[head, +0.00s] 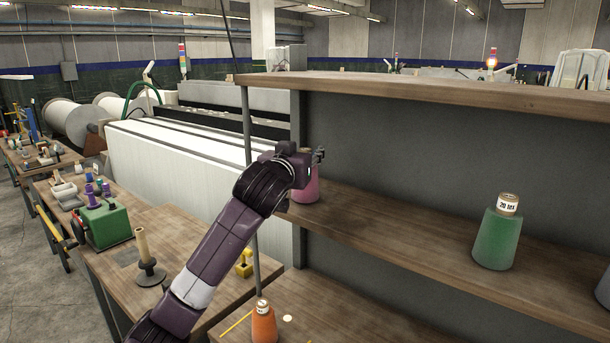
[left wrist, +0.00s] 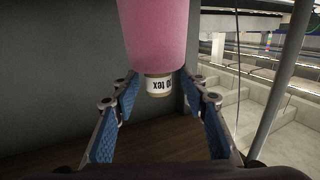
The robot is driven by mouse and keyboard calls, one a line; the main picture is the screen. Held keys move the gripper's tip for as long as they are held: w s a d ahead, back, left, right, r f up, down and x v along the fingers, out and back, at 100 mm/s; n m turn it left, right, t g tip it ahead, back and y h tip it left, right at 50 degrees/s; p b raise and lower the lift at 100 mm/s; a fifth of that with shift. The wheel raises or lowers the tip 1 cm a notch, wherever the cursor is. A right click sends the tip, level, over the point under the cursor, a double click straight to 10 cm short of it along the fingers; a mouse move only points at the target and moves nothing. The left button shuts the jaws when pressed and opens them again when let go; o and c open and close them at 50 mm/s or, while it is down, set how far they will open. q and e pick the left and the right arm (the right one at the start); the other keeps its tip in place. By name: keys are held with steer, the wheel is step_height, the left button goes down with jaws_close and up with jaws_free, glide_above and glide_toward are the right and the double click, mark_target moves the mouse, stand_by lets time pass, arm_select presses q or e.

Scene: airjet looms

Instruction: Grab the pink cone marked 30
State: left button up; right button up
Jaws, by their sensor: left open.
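The pink cone (head: 307,190) stands on the middle wooden shelf near its left end, its upper part hidden behind my left gripper (head: 318,156). In the left wrist view, which is upside down, the pink cone (left wrist: 155,35) shows with its narrow labelled tip (left wrist: 159,85) between the blue-padded fingers. The label reads "tex"; its number is not fully legible. My left gripper (left wrist: 159,92) is open, with a gap between each finger and the cone's tip. My right gripper is not in view.
A green cone (head: 497,235) stands on the same shelf (head: 400,228) to the right. The upper shelf (head: 440,88) runs above. An orange cone (head: 263,322) stands on the lower shelf. A thin upright post (head: 248,130) is close to my left arm. The shelf between the cones is clear.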

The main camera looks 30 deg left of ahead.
arm_select(q)
steer(key=shift+r, duration=0.1)
steer(key=shift+d, duration=0.1)
steer(key=shift+c, duration=0.5)
steer(key=c, duration=1)
jaws_close()
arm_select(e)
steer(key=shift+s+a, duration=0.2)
arm_select(q)
steer(key=shift+r, duration=0.1)
